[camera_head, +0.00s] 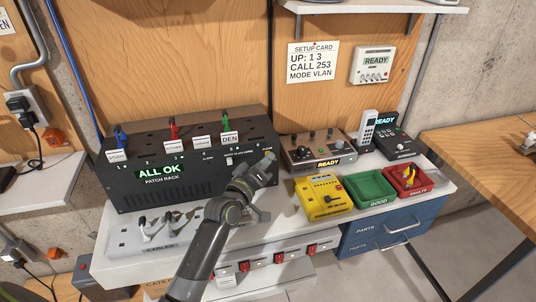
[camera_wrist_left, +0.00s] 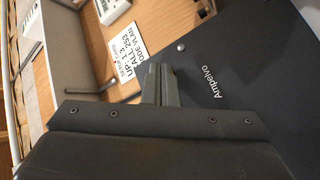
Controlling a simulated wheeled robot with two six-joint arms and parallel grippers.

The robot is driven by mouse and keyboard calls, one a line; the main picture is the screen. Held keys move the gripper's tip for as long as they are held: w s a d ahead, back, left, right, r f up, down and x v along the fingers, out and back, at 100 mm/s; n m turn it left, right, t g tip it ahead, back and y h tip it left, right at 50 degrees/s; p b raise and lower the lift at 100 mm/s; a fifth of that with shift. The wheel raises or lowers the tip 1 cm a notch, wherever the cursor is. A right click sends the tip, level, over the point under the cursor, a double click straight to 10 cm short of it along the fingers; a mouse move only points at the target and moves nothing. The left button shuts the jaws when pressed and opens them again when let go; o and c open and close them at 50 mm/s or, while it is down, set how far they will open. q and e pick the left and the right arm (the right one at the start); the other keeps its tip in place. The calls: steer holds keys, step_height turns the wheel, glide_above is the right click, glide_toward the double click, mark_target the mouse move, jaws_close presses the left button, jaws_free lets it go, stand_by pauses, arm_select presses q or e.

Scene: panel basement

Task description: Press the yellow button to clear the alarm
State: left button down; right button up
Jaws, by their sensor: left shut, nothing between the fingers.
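The black patch rack (camera_head: 190,182) stands on the white bench, with a green display (camera_head: 161,170) reading ALL OK. A small yellowish spot (camera_head: 270,155), which looks like the yellow button, shows at the right end of its front. My left gripper (camera_head: 266,161) is right at that spot and partly hides it; I cannot tell whether they touch. In the left wrist view the left fingers (camera_wrist_left: 160,84) are shut and empty, in front of a dark panel (camera_wrist_left: 235,65) marked Ampelvo. No button shows there. My right gripper is not in view.
Colored plugs with tags stand on the rack. To the right are a box reading READY (camera_head: 317,153), a yellow box (camera_head: 323,196), a green tray (camera_head: 371,201) and a red tray (camera_head: 424,184). A cable tray (camera_head: 125,240) lies in front. A setup card (camera_head: 313,62) hangs above.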

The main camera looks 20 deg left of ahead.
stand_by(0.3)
arm_select(q)
steer(key=shift+s+d, duration=0.45)
steer(key=shift+s, duration=0.2)
steer(key=shift+s+d, duration=0.7)
steer(key=shift+s, duration=0.35)
steer(key=shift+s+d, duration=0.7)
steer(key=shift+s, duration=0.3)
steer(key=shift+f, duration=0.1)
